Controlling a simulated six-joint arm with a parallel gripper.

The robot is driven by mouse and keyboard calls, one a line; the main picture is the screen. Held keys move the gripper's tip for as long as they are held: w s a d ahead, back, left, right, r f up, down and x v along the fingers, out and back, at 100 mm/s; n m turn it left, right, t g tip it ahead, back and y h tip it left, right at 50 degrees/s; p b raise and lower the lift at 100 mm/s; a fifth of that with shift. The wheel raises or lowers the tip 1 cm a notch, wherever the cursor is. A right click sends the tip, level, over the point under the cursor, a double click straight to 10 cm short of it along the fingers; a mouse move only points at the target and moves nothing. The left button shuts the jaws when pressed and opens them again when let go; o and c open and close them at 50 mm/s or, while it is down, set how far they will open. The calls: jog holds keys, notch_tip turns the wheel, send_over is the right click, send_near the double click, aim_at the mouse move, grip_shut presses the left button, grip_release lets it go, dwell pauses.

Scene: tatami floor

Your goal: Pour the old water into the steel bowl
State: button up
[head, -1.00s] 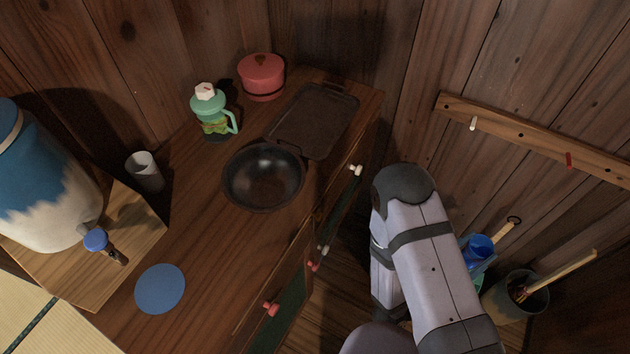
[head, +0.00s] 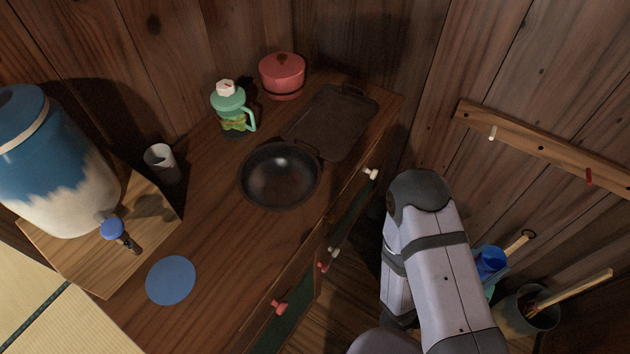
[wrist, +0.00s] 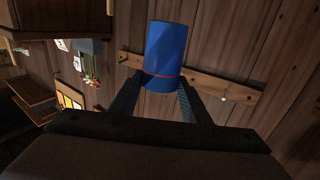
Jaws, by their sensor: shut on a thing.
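A dark, round bowl (head: 280,175) with a shiny inside stands on the wooden cabinet top in the head view and looks empty. It is the only bowl I see; I cannot tell its metal. My gripper (wrist: 158,88) is shut on a blue cup (wrist: 166,50) with a thin orange band, its fingers on either side near the band. The cup's inside is hidden, so no water shows. In the head view my arm stands to the right of the cabinet and hides the gripper. A blue round thing (head: 490,262) shows just right of it; I cannot tell if it is the held cup.
A dark tray (head: 333,122), red pot (head: 282,75), green jug (head: 233,110), pale cup (head: 161,162) and blue disc (head: 171,280) are on the cabinet. A large blue-and-white jar (head: 60,175) with a tap stands left. A wall rail (head: 545,146) and bucket (head: 525,312) are at right.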

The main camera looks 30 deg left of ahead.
jog(key=a+r+n+t+y+p, duration=0.1)
jog(key=a+r+n+y+p, duration=0.4)
jog(key=a+r, duration=1.25)
jog(key=a+r+n+t+y+p, duration=0.1)
jog(key=a+r+y+p, duration=0.3)
jog(key=a+r+p, duration=1.25)
jog(key=s+a+f+b, duration=0.1)
jog(key=s+a+f, duration=0.3)
jog(key=s+a, duration=0.3)
jog(key=s+a+f+n+y+b, duration=0.1)
jog(key=s+a+f, duration=0.3)
jog(key=s+a, duration=0.4)
jog(key=shift+s+f+y, duration=0.3)
jog(key=shift+s, duration=0.3)
